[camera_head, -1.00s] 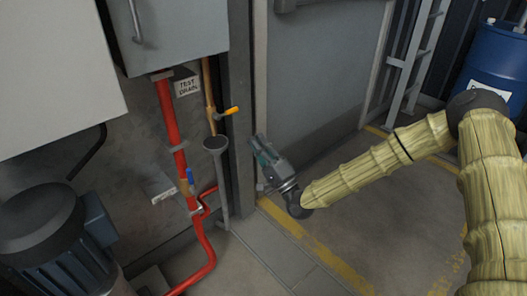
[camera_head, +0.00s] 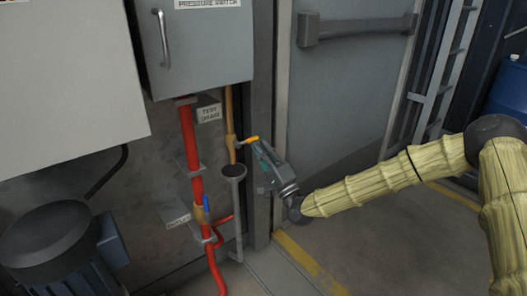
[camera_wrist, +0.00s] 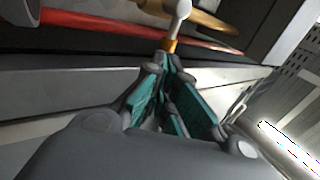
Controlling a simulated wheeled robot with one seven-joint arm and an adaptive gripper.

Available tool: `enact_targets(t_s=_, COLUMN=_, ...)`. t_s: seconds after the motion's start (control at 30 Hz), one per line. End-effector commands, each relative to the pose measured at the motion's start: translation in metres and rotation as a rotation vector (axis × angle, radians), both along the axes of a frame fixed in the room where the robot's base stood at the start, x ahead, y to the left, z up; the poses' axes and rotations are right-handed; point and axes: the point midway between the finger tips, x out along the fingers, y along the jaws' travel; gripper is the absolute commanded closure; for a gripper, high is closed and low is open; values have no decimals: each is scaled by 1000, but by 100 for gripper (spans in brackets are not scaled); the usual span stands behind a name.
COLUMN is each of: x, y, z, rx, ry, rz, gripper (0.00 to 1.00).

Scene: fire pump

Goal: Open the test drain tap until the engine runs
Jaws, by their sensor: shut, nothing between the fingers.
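The test drain tap has an orange lever (camera_head: 248,140) on the brass pipe (camera_head: 229,112), beside the TEST DRAIN label (camera_head: 209,113). The lever points right, nearly level. My gripper (camera_head: 258,148) is shut and empty, its tips right at the lever's outer end; I cannot tell whether they touch. In the wrist view the closed teal fingers (camera_wrist: 168,62) point at the orange lever end (camera_wrist: 169,46), just beyond the tips. A grey funnel (camera_head: 233,170) on a drain pipe stands below the tap. The engine is not identifiable.
A red pipe (camera_head: 188,140) with a blue-handled valve (camera_head: 206,203) runs left of the tap. A grey cabinet (camera_head: 205,50) hangs above. A dark motor (camera_head: 45,235) is at lower left. A grey door (camera_head: 350,90) with a push bar stands right, with open floor before it.

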Motion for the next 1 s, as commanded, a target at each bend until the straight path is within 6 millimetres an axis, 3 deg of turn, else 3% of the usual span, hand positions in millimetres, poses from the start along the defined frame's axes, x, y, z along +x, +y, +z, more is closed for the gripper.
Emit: enact_targets(t_s=1.0, x=2, y=-3, z=12, rx=-127, ry=-94, rz=-1, gripper=100)
